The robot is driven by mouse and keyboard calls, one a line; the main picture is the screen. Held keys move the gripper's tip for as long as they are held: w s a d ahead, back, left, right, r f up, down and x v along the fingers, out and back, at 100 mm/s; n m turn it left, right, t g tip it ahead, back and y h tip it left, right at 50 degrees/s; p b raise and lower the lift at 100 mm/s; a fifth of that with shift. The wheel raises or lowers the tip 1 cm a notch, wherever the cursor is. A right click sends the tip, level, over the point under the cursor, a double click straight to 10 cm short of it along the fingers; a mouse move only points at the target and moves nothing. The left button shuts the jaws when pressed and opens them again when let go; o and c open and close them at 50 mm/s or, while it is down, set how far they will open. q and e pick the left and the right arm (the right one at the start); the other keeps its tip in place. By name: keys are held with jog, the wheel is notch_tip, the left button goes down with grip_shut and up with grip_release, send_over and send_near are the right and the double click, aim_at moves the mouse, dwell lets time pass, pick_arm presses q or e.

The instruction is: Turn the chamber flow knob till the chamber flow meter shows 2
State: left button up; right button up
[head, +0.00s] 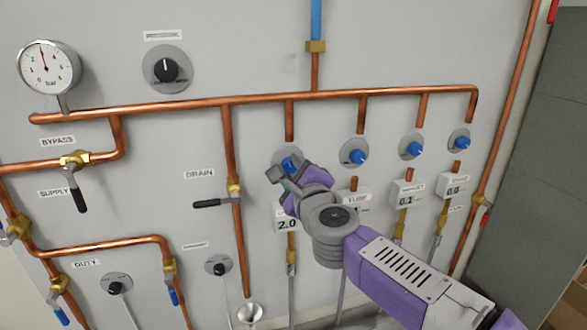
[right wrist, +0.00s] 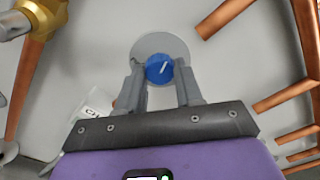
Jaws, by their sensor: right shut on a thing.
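My right gripper (head: 282,174) is at the leftmost of the blue flow knobs (head: 290,161) on the wall panel. In the right wrist view its two fingers (right wrist: 160,82) stand on either side of the blue knob (right wrist: 159,68), shut on it. The white line on the knob slants up to the right in that view. Below it, a flow meter (head: 287,224) reads 2.0; its name label is hidden behind my gripper, so I cannot read whether it says chamber. My left gripper is not in view.
More blue knobs (head: 358,157) sit to the right, with meters (head: 406,200) below reading 0.1 and 0.0; one is partly hidden by my arm. Copper pipes (head: 180,105), a drain valve handle (head: 210,203) and a pressure gauge (head: 46,68) are to the left.

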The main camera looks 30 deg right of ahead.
dwell(0.4)
jog(key=o, duration=1)
jog(key=shift+o, duration=0.2)
jog(key=p+v, duration=0.1)
jog(key=v, duration=0.6)
jog(key=shift+s, duration=0.3)
